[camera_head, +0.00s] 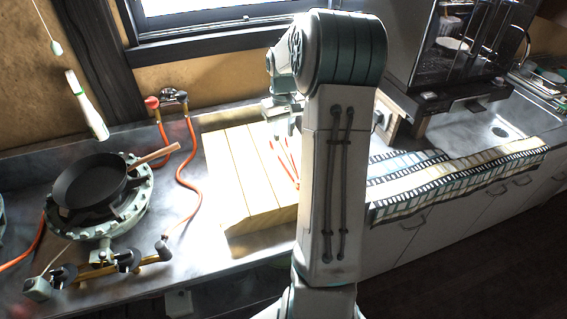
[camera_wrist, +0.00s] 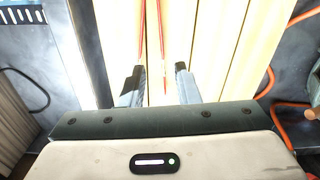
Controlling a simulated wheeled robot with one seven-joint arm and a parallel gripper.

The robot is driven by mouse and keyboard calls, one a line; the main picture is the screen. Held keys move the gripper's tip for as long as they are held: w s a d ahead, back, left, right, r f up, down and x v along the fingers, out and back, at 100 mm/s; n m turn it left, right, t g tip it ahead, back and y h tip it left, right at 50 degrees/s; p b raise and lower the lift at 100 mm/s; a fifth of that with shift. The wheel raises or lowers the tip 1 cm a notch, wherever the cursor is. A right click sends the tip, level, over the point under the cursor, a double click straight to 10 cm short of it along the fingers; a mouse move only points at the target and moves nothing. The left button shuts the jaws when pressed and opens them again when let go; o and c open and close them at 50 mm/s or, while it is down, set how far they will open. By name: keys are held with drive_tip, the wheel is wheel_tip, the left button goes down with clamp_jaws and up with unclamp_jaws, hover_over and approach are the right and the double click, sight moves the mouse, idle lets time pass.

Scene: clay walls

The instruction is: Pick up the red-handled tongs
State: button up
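The red-handled tongs (camera_head: 285,163) lie on a pale wooden board (camera_head: 228,168) on the counter, partly hidden behind my arm in the head view. In the wrist view the tongs (camera_wrist: 162,40) show as two thin red lengths running away from me, with their near end between my fingers. My gripper (camera_wrist: 158,72) is open, its two dark fingertips apart on either side of the tongs. The wrist view does not show whether the fingers touch them.
A black pan (camera_head: 92,184) sits on a gas burner at the left, with a red hose (camera_head: 190,180) between it and the board. A patterned cloth (camera_head: 455,178) hangs over the counter edge at the right. A sink (camera_head: 505,128) lies beyond it.

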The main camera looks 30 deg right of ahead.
sight(282, 161)
wheel_tip(282, 161, down, 11)
drive_tip(key=shift+a+f+p, duration=0.1)
drive_tip(key=shift+a+p, duration=0.05)
drive_tip(key=shift+p, duration=0.6)
clamp_jaws()
